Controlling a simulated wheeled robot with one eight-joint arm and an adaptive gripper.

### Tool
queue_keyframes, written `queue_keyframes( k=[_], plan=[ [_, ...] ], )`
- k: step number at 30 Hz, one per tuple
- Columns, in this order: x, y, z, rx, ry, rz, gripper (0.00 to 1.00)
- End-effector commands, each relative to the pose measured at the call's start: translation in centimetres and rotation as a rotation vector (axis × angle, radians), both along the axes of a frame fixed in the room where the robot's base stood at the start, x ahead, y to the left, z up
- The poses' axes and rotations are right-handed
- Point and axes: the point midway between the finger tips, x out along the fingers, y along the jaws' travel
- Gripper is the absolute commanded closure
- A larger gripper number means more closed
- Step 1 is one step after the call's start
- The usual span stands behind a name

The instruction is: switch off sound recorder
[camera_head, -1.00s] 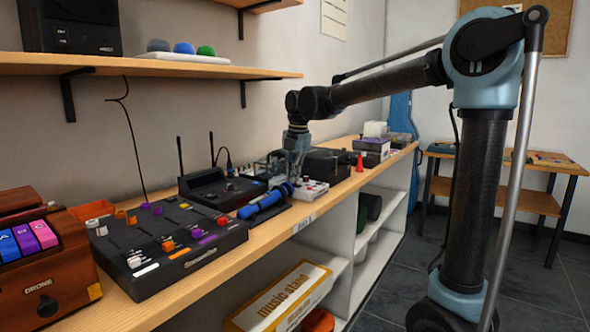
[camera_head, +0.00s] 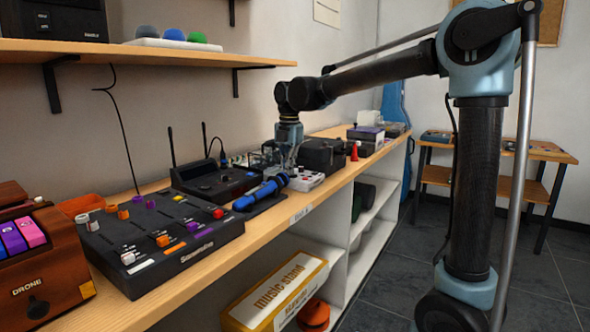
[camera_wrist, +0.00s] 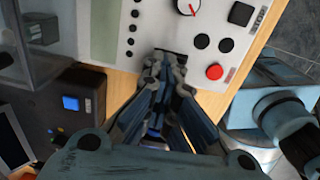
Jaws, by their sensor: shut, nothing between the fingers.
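A white-topped device, which looks like the sound recorder (camera_head: 307,181), sits on the long wooden shelf. In the wrist view its panel (camera_wrist: 205,60) has a knob with a red mark, black buttons, a red button (camera_wrist: 214,72) and a grey screen at left. In the head view my gripper (camera_head: 288,168) is at the device's left side.
A clear box (camera_wrist: 35,45) and a dark unit with a blue button (camera_wrist: 70,103) stand close left of the fingers. A blue cylinder (camera_head: 262,191), a black box (camera_head: 322,155) and a mixer (camera_head: 160,230) share the shelf. A wall shelf (camera_head: 150,56) hangs above.

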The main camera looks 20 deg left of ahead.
Motion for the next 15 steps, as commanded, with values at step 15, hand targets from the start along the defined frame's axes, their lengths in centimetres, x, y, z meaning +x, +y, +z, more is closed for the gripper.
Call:
queue_keyframes(
  k=[15],
  plan=[
    [-0.7, -1.3, -0.1, -0.001, 0.004, 0.001, 1.00]
  ],
)
